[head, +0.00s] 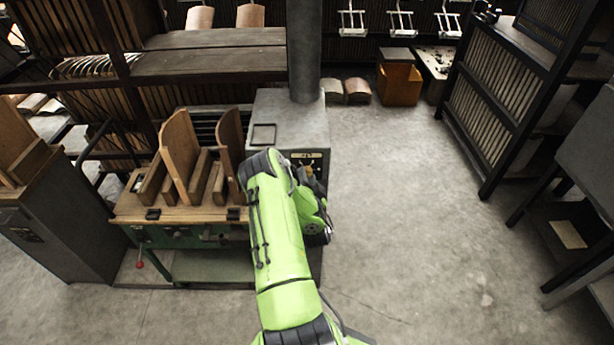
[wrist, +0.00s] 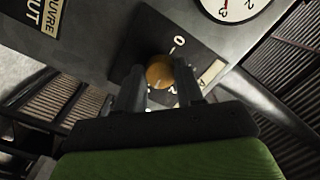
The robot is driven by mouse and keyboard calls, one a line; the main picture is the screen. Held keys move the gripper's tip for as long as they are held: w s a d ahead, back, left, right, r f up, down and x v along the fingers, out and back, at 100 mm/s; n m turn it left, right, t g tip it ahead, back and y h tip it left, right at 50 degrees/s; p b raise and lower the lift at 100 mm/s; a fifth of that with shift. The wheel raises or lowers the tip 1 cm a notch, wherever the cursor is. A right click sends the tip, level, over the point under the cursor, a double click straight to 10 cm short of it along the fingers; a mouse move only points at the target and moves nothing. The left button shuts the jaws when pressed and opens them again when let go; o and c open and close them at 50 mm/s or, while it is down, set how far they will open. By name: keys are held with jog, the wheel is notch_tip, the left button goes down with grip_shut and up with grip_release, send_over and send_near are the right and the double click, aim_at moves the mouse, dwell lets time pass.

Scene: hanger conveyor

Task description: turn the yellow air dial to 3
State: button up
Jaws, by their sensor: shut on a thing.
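The yellow air dial (wrist: 160,72) is a round knob on a dark plate on the front of a grey cabinet. A 0 mark shows above it in the wrist view. Other marks below and to its right are partly hidden by my fingers. My gripper (wrist: 162,90) is shut on the dial, one finger on each side. In the head view the dial (head: 309,170) is a small yellow spot on the grey cabinet (head: 290,120), mostly hidden by my green arm. I cannot read which number the dial points to.
A label plate (wrist: 44,15) is at upper left. In the head view a wooden bench with upright boards (head: 180,150) stands left of the cabinet. The floor to the right is clear.

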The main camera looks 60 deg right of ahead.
jog(key=shift+m, duration=0.8)
jog(key=shift+f, duration=0.1)
jog(key=o, duration=1)
jog(key=shift+o, duration=0.2)
jog(key=shift+w, duration=0.1)
